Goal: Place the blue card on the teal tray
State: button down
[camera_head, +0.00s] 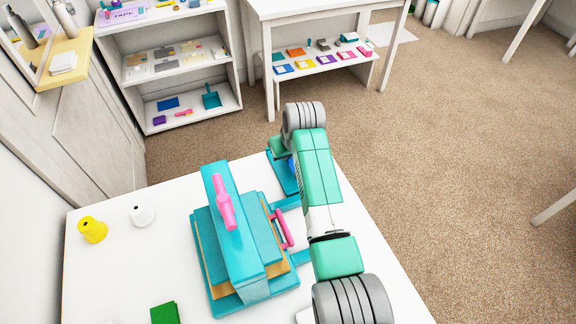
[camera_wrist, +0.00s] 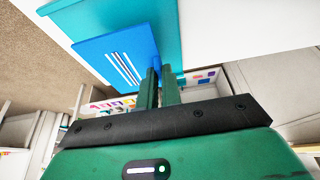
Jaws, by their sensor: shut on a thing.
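In the wrist view, my gripper (camera_wrist: 160,75) is shut on the edge of the blue card (camera_wrist: 118,55), which has white stripes. The card lies over part of the teal tray (camera_wrist: 163,22), whose bare surface shows beyond and beside it. I cannot tell whether the card rests on the tray or hangs just above it. In the head view, the blue card (camera_head: 284,174) and a piece of teal show at the table's far edge, partly hidden by my arm. My gripper's fingers are hidden there.
A teal press (camera_head: 240,245) with a pink handle (camera_head: 223,202) stands just left of my arm. A yellow cone (camera_head: 92,230), a white cone (camera_head: 142,215) and a green piece (camera_head: 165,313) are on the white table (camera_head: 110,275). Shelves (camera_head: 185,75) stand beyond.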

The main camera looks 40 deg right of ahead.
jog(key=shift+w+d, duration=0.15)
jog(key=shift+w, duration=0.15)
jog(key=shift+f+b, duration=1)
jog(key=shift+f, duration=1)
jog(key=c, duration=1.6)
grip_release()
jog(key=p+v, duration=0.5)
jog(key=v, duration=0.6)
jog(key=shift+w+r, duration=0.1)
jog(key=shift+r, duration=0.1)
jog(key=shift+s+r, duration=0.3)
jog(key=shift+r, duration=0.2)
